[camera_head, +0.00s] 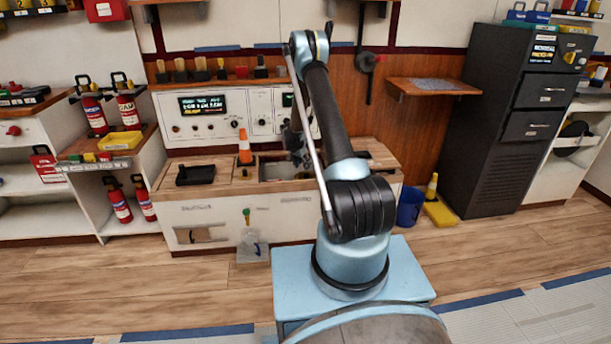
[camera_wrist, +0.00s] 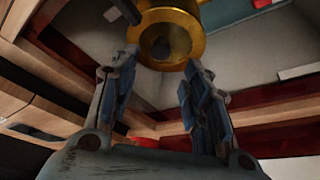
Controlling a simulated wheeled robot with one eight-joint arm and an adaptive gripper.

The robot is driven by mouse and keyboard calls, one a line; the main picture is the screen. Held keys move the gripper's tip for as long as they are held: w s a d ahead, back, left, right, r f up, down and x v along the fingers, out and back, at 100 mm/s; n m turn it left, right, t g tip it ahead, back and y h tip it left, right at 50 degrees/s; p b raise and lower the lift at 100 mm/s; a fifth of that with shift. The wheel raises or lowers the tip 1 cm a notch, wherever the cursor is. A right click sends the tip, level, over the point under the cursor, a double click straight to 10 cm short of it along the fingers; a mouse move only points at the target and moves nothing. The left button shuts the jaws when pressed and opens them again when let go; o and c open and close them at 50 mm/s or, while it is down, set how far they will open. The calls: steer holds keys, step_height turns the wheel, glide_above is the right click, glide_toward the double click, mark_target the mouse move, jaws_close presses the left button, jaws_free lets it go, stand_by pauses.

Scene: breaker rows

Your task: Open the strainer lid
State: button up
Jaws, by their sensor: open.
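My gripper (camera_wrist: 160,70) is open in the wrist view, with one finger on each side and nothing clamped between them. A brass-coloured round part (camera_wrist: 166,17) with a dark hollow middle sits just beyond and between the fingertips. Whether either finger touches it is unclear. I cannot tell for sure whether this is the strainer or its lid. In the head view my gripper (camera_head: 302,157) is small and partly hidden by my arm, over the recessed basin (camera_head: 277,171) in the wooden counter. No strainer lid can be made out there.
A black tray (camera_head: 195,174) lies farther left. A white control panel (camera_head: 215,115) rises behind. A blue bin (camera_head: 410,206) stands on the floor to the right. The front floor is clear.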

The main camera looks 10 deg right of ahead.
mark_target(306, 174)
steer(key=shift+x, duration=3.5)
jaws_close()
